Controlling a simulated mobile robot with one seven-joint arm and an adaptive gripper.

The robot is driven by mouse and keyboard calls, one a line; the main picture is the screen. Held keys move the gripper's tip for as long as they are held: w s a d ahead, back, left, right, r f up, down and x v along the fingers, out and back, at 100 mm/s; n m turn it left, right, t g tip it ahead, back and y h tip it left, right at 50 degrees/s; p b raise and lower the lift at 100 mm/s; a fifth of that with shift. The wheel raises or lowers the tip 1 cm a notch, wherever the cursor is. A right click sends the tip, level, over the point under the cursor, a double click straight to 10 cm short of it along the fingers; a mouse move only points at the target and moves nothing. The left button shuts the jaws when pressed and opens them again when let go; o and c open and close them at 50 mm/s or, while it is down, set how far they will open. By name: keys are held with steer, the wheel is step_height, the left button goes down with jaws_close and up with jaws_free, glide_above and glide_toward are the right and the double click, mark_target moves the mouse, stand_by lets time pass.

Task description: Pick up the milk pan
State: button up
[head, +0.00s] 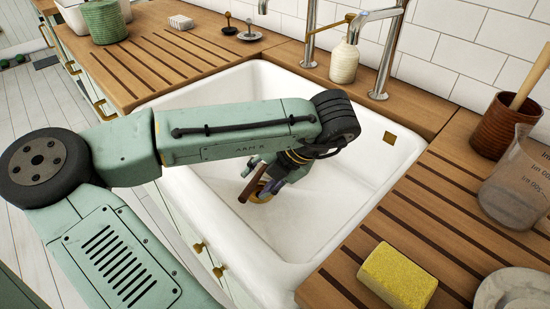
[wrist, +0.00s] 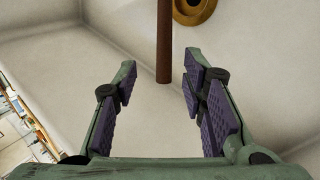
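A brown rod-like handle (wrist: 163,40), which looks like the milk pan's, comes down from the top edge of the wrist view. Its lower end lies just beyond and between the fingertips. In the head view the brown handle (head: 251,184) shows at my gripper, inside the white sink. The pan's body cannot be made out in either view. My gripper (wrist: 152,83) is open, with purple pads apart and nothing between them but sink surface. In the head view my gripper (head: 268,180) is low in the sink, partly hidden by my wrist.
The white sink (head: 230,90) has raised walls around my gripper. A round brass fitting (wrist: 196,8) is at the top of the wrist view. A yellow sponge (head: 398,277), a measuring jug (head: 515,190) and a brown pot (head: 500,125) stand on the right counter. A tap (head: 385,55) rises behind.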

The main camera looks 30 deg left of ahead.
mark_target(251, 188)
steer(key=shift+d+x, duration=0.25)
steer(key=shift+x, duration=2.4)
steer(key=shift+w+f, duration=0.15)
steer(key=shift+c, duration=0.5)
jaws_close()
